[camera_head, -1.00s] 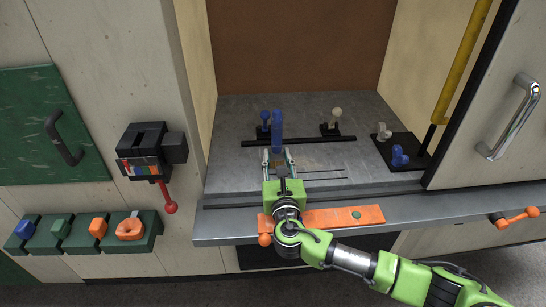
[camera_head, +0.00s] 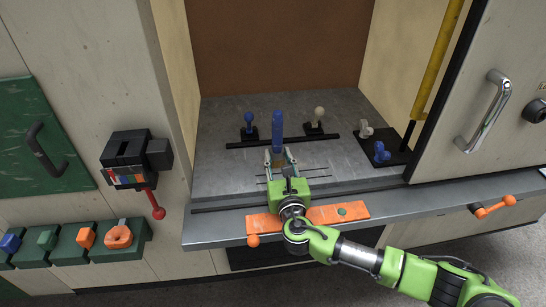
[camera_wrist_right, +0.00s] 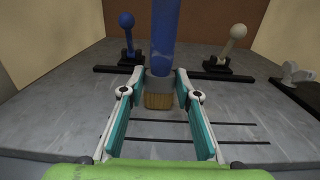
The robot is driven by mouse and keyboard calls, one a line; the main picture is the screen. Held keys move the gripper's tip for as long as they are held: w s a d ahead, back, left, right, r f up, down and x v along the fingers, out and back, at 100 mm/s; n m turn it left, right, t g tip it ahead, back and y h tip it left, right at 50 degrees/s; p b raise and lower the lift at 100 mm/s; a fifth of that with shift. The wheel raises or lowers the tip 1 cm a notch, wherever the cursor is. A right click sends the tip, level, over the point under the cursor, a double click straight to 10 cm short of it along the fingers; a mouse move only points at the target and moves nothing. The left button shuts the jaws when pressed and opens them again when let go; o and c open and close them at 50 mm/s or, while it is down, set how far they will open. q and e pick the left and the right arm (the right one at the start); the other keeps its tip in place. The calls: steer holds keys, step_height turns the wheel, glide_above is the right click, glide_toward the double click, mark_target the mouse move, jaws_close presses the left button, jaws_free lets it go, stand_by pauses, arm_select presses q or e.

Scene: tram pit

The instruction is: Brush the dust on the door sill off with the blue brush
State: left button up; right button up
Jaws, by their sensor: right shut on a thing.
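The blue brush (camera_head: 278,128) has a blue handle, a grey collar and tan bristles pointing down; it also shows in the right wrist view (camera_wrist_right: 165,35). My right gripper (camera_head: 279,158) is shut on the brush near its collar, with one finger on each side. The brush stands roughly upright over the grey door sill (camera_head: 220,165), bristles low; I cannot tell whether they touch it. Thin dark lines run across the sill by the gripper. I cannot make out dust clearly. My left gripper is not in view.
Behind the brush stand a blue knob (camera_head: 249,122) and a cream knob (camera_head: 319,113) by a dark bar. A black plate (camera_head: 398,152) with two small handles lies right. An orange strip (camera_head: 328,214) is on the front ledge. The door with a chrome handle (camera_head: 487,108) bounds the right.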

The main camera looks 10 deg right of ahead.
steer(key=shift+d+f, duration=0.1)
steer(key=shift+d, duration=0.65)
steer(key=shift+w+d+p, duration=0.1)
steer(key=shift+d+p, duration=0.3)
steer(key=shift+d, duration=1.75)
steer(key=shift+w+d, duration=0.1)
steer(key=shift+d, duration=2.55)
steer(key=shift+a, duration=0.1)
steer(key=shift+a+p, duration=0.55)
steer(key=shift+a, duration=3.2)
steer(key=shift+s+a+p, duration=0.15)
steer(key=shift+a+p, duration=0.05)
steer(key=shift+a, duration=1)
steer(key=shift+s+a+p, duration=0.1)
steer(key=shift+a+p, duration=0.1)
steer(key=shift+a, duration=3.45)
